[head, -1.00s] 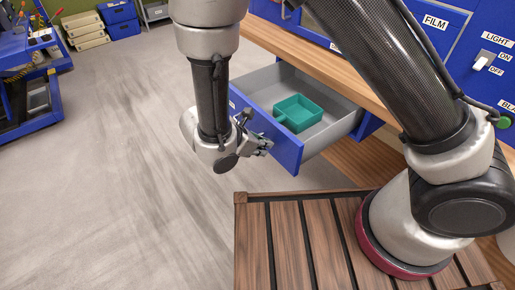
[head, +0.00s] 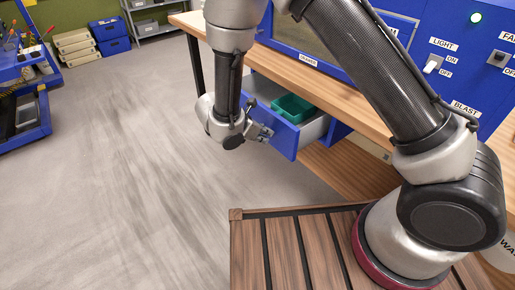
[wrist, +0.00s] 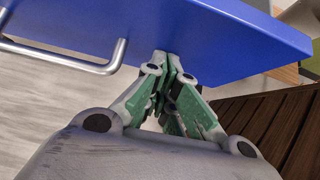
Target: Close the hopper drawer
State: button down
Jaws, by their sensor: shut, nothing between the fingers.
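The hopper drawer (head: 283,138) has a blue front and grey inside walls. It stands partly open under the wooden bench top in the head view. A teal tray (head: 293,107) lies inside it. My gripper (head: 266,132) is at the outer face of the drawer front, toward its near end. In the wrist view the shut fingers (wrist: 172,62) meet the blue drawer front (wrist: 225,28), seemingly touching it, with nothing between them. The metal bar handle (wrist: 112,62) is to the left of the fingers, apart from them.
The wooden bench top (head: 345,97) runs above the drawer, with a blue cabinet (head: 455,75) carrying switches on it. A slatted wooden platform (head: 290,250) is in the foreground. Grey floor to the left is clear. A blue cart (head: 20,85) stands far left.

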aim_at(297, 117)
jog(key=w+d, duration=0.2)
jog(key=d, duration=0.2)
jog(key=w+d, duration=0.3)
jog(key=d, duration=0.1)
jog(key=w+d, duration=0.3)
jog(key=d, duration=0.1)
jog(key=shift+w+d, duration=0.25)
jog(key=shift+r, duration=0.1)
